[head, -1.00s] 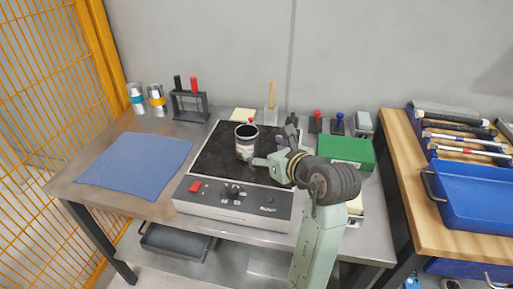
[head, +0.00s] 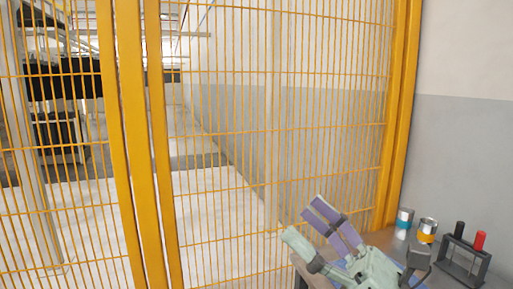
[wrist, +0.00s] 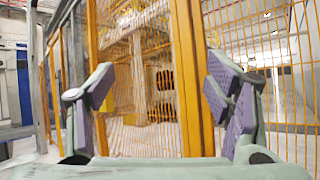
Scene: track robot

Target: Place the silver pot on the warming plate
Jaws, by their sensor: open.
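My gripper (head: 306,222) is at the bottom right of the head view, over the left end of the workbench, in front of the orange mesh fence. The wrist view shows its two purple-padded fingers wide apart with nothing between them (wrist: 160,92). Neither the warming plate nor the silver pot on it shows in the frames of now. Much of the bench is outside the head view or hidden by my gripper.
An orange mesh fence (head: 230,125) fills most of the head view. A silver can with a blue band (head: 404,222) and one with an orange band (head: 427,231) stand at right, beside a dark rack (head: 462,262) with black and red handles.

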